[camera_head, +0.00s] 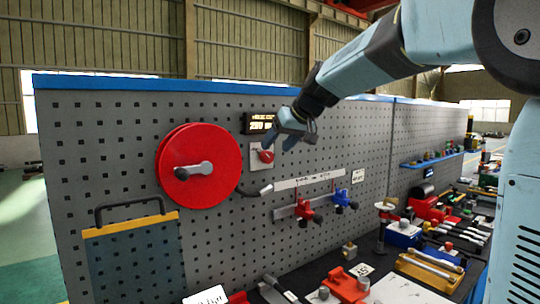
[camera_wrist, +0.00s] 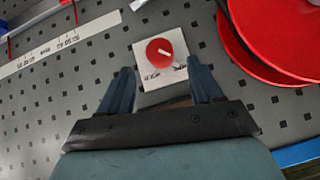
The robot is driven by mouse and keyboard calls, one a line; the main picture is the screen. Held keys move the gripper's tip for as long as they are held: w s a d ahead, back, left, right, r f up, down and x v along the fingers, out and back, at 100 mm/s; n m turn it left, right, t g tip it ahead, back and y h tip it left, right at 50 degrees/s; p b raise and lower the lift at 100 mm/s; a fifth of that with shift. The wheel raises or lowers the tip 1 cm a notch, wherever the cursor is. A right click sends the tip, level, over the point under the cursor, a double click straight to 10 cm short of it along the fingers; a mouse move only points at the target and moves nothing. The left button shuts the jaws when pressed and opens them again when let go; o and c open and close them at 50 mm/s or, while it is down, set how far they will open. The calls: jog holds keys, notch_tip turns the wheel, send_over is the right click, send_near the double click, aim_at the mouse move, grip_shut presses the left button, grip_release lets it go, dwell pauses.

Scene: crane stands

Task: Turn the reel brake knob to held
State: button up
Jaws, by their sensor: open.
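The reel brake knob (camera_head: 266,156) is a small red round knob on a white plate (camera_head: 255,149), fixed to the grey pegboard to the right of the big red reel (camera_head: 172,166). In the wrist view the knob (camera_wrist: 159,52) has a white pointer line that slants toward the lower right of its plate (camera_wrist: 178,75). Small lettering along the plate's lower edge is too small to read surely. My gripper (camera_wrist: 165,78) is open and empty, with its two blue fingers apart and the knob beyond their tips, between them in the picture. In the head view my gripper (camera_head: 287,138) is close to the knob.
A small display (camera_head: 262,123) sits just above the knob plate. A labelled strip (camera_head: 308,180) and red and blue valves (camera_head: 341,199) are mounted lower right. The reel (camera_wrist: 262,45) is beside the knob. Tools crowd the bench below.

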aim_at(271, 153)
jog(key=shift+x, duration=2.7)
jog(key=shift+d, duration=0.1)
jog(key=c, duration=1.1)
